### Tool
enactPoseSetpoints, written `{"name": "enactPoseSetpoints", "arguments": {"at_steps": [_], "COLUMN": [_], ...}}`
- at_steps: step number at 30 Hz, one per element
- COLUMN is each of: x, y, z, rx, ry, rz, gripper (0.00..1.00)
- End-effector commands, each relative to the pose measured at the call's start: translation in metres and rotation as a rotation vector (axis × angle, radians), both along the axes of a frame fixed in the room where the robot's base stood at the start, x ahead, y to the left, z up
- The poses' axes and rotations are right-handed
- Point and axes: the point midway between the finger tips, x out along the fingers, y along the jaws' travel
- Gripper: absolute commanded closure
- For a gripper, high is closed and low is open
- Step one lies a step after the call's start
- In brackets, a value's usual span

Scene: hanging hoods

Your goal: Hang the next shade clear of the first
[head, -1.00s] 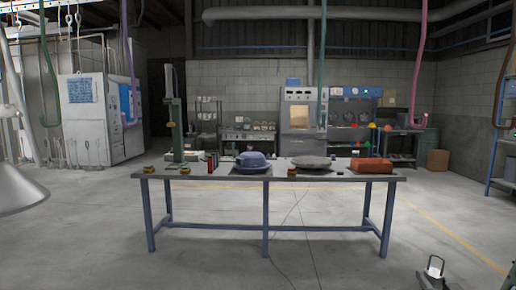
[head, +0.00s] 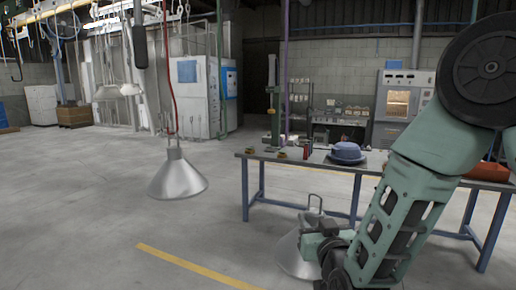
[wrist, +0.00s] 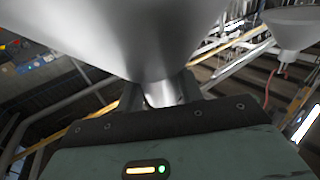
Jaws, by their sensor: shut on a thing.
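A silver conical shade (head: 177,180) hangs at left of centre in the head view, wide end down, with a red cord running up from its neck. It also shows at the upper right of the wrist view (wrist: 298,32). My gripper (wrist: 160,92) is shut on the neck of another shade, whose blurred metal cone (wrist: 140,30) fills the top of the wrist view. In the head view this held shade (head: 292,262) is low, right of the hanging one and apart from it, with a wire loop (head: 315,203) on top. My arm hides part of it.
Two more pale shades (head: 110,93) hang farther back at left. A rail with hooks (head: 75,10) runs along the upper left. The floor at left is open.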

Motion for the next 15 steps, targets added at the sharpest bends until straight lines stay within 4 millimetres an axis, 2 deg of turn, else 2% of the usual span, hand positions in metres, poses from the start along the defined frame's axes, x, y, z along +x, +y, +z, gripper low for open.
{"name": "enactPoseSetpoints", "arguments": {"at_steps": [1,6,10,15], "x": [-0.013,-0.053,-0.081,-0.103], "y": [0.023,0.077,0.105,0.122], "z": [0.033,0.092,0.124,0.145], "rx": [0.002,0.002,0.002,0.001], "ry": [-0.006,-0.004,-0.001,0.001], "rz": [0.026,0.072,0.098,0.117], "gripper": [1.0,1.0,1.0,1.0]}}
